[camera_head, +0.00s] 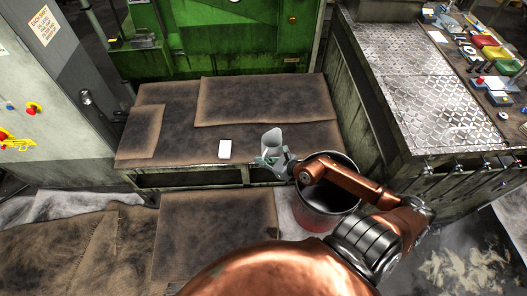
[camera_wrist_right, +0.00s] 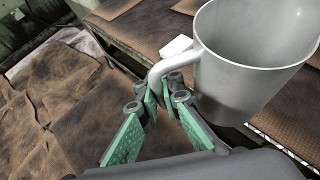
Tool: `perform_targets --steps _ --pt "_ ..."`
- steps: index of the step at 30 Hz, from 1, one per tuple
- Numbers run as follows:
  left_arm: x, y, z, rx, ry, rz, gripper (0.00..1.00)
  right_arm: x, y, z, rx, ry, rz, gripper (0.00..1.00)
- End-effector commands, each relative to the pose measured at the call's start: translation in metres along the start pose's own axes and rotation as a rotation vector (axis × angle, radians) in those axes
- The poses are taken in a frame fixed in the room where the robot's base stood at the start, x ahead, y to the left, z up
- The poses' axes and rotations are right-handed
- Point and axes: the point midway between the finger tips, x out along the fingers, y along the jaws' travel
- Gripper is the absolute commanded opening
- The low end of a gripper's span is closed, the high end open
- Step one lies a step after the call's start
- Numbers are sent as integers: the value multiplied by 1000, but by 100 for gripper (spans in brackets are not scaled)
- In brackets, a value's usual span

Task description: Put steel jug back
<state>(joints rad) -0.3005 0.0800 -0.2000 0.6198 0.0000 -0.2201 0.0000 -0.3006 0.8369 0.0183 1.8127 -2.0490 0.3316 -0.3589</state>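The steel jug (camera_head: 271,140) is a pale grey, open-topped vessel, seen at the front edge of the low bench in the head view. In the right wrist view the jug (camera_wrist_right: 248,75) is large and close, looks empty inside, and has its handle (camera_wrist_right: 165,68) towards my gripper. My right gripper (camera_head: 275,160) is at the jug's near side. In the right wrist view its green-padded fingers (camera_wrist_right: 160,103) close around the lower part of the handle. The jug's base is partly hidden, so its contact with the bench cannot be told. My left gripper is out of view.
The low bench (camera_head: 180,139) has brown stained sheets and a small white block (camera_head: 225,149) left of the jug. A dark round bin (camera_head: 318,222) stands below my right arm. A metal-topped workbench (camera_head: 420,95) with tools is at right, a green machine (camera_head: 220,40) behind.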

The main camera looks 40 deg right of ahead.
Motion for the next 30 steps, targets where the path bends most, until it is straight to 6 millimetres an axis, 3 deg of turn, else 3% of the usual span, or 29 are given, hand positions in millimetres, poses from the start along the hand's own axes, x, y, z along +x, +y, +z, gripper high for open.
perform_targets --steps 1,5,18,30 --pt "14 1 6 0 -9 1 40 8 0 -16 1 8 1 0" --pt "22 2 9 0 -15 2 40 14 1 -26 3 13 0 0" --pt "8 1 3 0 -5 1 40 29 4 -4 63 -14 -117 0" --pt "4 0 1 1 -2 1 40 42 -7 -12 127 24 -220 0"
